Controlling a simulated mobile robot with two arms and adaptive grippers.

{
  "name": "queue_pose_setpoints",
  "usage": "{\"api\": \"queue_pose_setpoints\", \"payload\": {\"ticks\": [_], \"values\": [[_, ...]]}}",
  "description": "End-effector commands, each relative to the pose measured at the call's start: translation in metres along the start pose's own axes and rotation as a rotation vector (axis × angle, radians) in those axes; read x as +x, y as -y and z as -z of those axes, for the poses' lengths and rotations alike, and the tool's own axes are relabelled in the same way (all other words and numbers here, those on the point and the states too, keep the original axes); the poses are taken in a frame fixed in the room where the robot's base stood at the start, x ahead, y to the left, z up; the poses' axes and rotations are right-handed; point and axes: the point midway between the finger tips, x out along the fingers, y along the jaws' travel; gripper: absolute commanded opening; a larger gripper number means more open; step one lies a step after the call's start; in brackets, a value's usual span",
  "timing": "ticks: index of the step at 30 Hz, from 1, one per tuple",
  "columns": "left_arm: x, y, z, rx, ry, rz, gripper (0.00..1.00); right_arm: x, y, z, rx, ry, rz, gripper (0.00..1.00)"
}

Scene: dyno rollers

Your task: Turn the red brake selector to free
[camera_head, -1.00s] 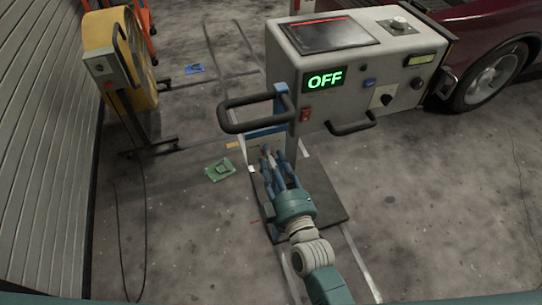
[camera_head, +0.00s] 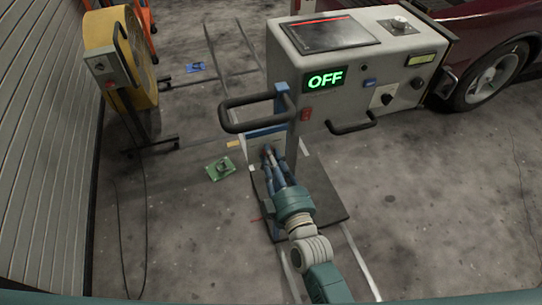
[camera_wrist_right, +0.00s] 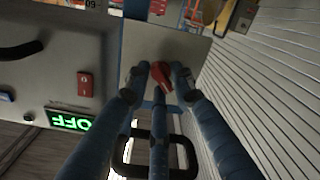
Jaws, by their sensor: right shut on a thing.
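The red brake selector (camera_wrist_right: 163,74) is a small red knob on a pale plate (camera_wrist_right: 185,48) in the right wrist view. In the head view it is mostly hidden behind my fingers. In the right wrist view the fingertips of this gripper (camera_wrist_right: 160,83) sit on both sides of the knob, with a third finger below. My left gripper is not in view.
The grey console (camera_head: 340,75) shows a green OFF display (camera_head: 325,79). A yellow fan (camera_head: 125,55) stands at the left and a dark red car (camera_head: 490,60) at the right. The floor at the right is clear.

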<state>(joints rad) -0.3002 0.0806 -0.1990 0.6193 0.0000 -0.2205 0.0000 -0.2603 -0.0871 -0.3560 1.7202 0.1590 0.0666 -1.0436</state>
Motion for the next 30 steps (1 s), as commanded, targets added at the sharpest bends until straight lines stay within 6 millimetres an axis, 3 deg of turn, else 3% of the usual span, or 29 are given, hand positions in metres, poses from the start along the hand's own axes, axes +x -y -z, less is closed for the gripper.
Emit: {"api": "queue_pose_setpoints", "payload": {"ticks": [15,30], "values": [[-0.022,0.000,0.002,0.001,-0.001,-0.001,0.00,0.002,-0.008,0.002,0.427,-0.009,-0.011,0.00],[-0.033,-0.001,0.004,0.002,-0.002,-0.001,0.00,0.002,-0.008,-0.002,0.903,-0.012,-0.012,0.00]]}}
